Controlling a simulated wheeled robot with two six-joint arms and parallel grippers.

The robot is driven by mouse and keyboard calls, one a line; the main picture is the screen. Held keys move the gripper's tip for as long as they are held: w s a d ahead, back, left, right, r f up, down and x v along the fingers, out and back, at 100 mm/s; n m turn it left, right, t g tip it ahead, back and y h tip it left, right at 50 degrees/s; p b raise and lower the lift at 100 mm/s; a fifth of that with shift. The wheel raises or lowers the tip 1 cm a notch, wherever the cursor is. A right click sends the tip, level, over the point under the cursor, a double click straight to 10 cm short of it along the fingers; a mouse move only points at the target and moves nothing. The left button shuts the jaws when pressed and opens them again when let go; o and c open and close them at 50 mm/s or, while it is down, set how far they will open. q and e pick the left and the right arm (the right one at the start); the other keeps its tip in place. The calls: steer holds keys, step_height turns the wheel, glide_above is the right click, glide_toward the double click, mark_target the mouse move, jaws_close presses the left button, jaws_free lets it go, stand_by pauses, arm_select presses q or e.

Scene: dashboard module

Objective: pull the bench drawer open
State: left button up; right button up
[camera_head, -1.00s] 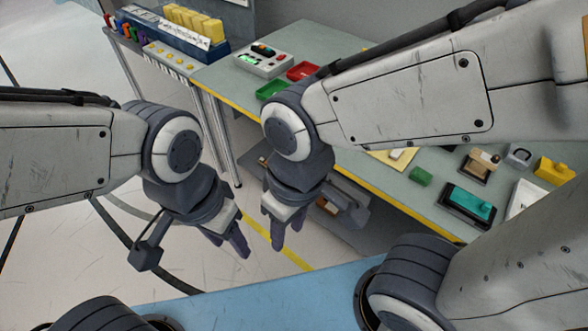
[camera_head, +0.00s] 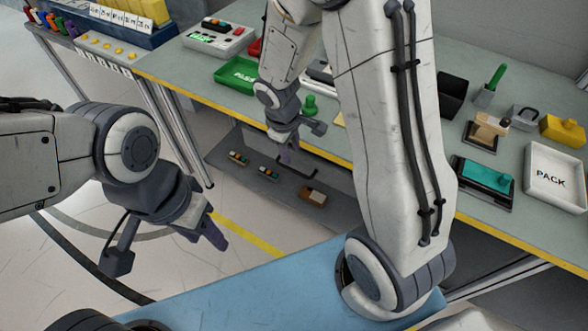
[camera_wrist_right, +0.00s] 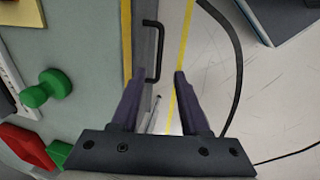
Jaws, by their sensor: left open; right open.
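The bench drawer shows a grey front (camera_wrist_right: 145,28) in the right wrist view, beside the worktop edge. Its black bar handle (camera_wrist_right: 158,50) stands out from that front. My right gripper (camera_wrist_right: 157,74) is open and empty, pointing at the handle. The handle's lower end lies between the two fingertips in the picture; contact cannot be told. In the head view the right gripper (camera_head: 287,152) hangs at the bench's front edge. My left gripper (camera_head: 217,236) is open and empty over the floor, to the left.
The worktop (camera_head: 190,72) carries a green tray (camera_head: 235,76), a button box (camera_head: 218,38), a teal block (camera_head: 484,182) and a PACK tray (camera_head: 553,178). A shelf below (camera_head: 245,190) holds several small items.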

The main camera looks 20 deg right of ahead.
mark_target(296, 171)
steer(key=f+b, duration=0.1)
steer(key=f, duration=0.2)
steer(key=d+f+b, duration=0.1)
steer(key=f, duration=0.3)
steer(key=w+f+b, duration=0.1)
steer(key=f, duration=0.2)
steer(key=shift+w+d+f+b, duration=0.1)
steer(key=shift+d+f+b, duration=0.05)
steer(key=shift+d+b, duration=0.2)
jaws_close()
stand_by(0.9)
